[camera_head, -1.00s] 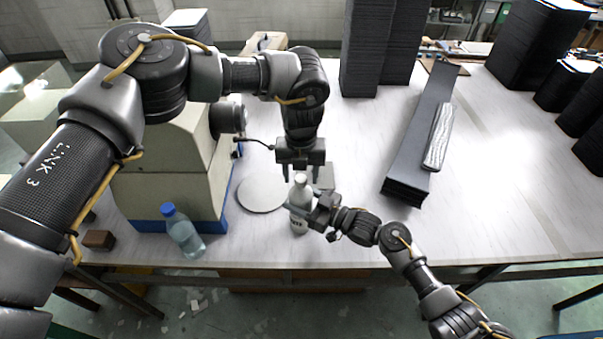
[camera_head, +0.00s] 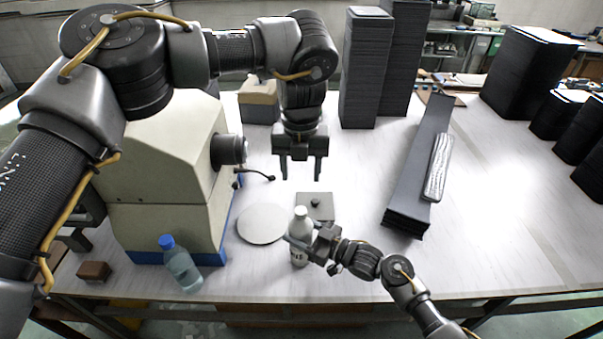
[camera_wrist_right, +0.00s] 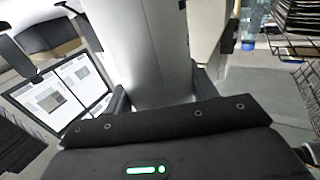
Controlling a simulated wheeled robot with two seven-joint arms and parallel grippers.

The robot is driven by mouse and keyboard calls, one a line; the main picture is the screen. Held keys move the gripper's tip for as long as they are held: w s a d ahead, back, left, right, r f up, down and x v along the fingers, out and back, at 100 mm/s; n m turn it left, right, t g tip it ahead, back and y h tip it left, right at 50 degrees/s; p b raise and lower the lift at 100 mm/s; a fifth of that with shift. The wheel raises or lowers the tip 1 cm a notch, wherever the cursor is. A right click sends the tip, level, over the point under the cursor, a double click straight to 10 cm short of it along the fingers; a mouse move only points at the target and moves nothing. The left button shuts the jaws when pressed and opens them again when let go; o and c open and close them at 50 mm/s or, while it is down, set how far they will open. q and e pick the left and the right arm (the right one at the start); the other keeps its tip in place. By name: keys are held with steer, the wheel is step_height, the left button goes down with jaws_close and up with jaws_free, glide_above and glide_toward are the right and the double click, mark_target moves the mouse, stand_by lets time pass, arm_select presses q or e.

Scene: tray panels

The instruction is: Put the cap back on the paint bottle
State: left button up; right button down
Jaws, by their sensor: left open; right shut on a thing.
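The white paint bottle (camera_head: 299,254) stands upright near the front edge of the table. My right gripper (camera_head: 304,243) is shut around its body from the right. In the right wrist view the bottle (camera_wrist_right: 145,50) shows large and pale between the fingers. The bottle's top (camera_head: 300,212) is pale and rounded, and a pale cap seems to sit on it, but it is too small to be certain. My left gripper (camera_head: 303,176) points down, open and empty, above and behind the bottle. No loose cap shows.
A grey square plate with a dark knob (camera_head: 315,203) and a round grey disc (camera_head: 262,224) lie behind and left of the bottle. A beige machine (camera_head: 165,180), a blue-capped water bottle (camera_head: 182,268) and a brown block (camera_head: 94,271) are left. Dark panels (camera_head: 415,180) lie right.

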steer(key=shift+c, duration=1.9)
jaws_free()
steer(key=b+v, duration=0.2)
steer(key=v, duration=0.8)
steer(key=shift+s+d, duration=0.2)
steer(key=shift+d, duration=0.15)
